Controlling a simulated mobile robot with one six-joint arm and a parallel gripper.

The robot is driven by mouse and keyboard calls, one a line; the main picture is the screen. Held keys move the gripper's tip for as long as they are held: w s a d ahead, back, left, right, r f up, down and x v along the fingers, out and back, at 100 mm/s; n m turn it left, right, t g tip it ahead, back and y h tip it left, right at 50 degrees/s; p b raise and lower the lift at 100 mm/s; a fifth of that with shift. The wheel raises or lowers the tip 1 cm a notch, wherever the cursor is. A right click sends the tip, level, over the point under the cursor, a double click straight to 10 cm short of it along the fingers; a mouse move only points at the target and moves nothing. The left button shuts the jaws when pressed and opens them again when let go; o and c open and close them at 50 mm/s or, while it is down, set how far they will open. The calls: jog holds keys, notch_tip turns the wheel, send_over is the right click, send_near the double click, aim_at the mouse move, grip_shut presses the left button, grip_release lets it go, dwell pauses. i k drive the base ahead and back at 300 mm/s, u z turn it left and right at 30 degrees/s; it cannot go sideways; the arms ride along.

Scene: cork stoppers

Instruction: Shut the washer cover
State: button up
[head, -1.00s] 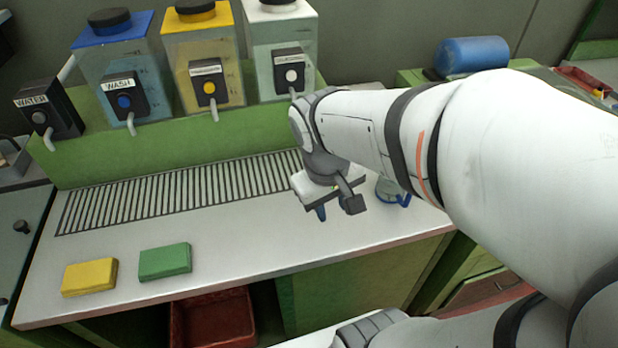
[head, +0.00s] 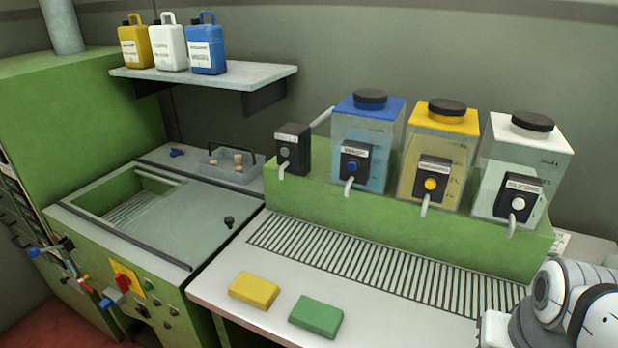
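The washer (head: 160,290) is the green machine at the left. Its flat grey cover (head: 185,228) lies over the right part of the top, with a small black knob (head: 229,222) near its right end. The left part of the top is open and shows a green basin (head: 120,190) with a slatted grate inside. My arm's wrist shows at the bottom right corner, far from the cover. My gripper's fingers are below the picture's edge, so their state is hidden.
A tray with corks (head: 230,166) stands behind the cover. A yellow sponge (head: 254,291) and a green sponge (head: 316,317) lie on the counter. Several dispensers line the counter's back. A shelf (head: 205,75) with bottles (head: 168,47) overhangs behind the washer.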

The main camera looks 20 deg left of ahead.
aim_at(229, 221)
jog(key=u, duration=0.25)
jog(key=k, duration=1.35)
jog(key=u, duration=1.15)
jog(key=i, duration=1.8)
jog(key=u, duration=0.05)
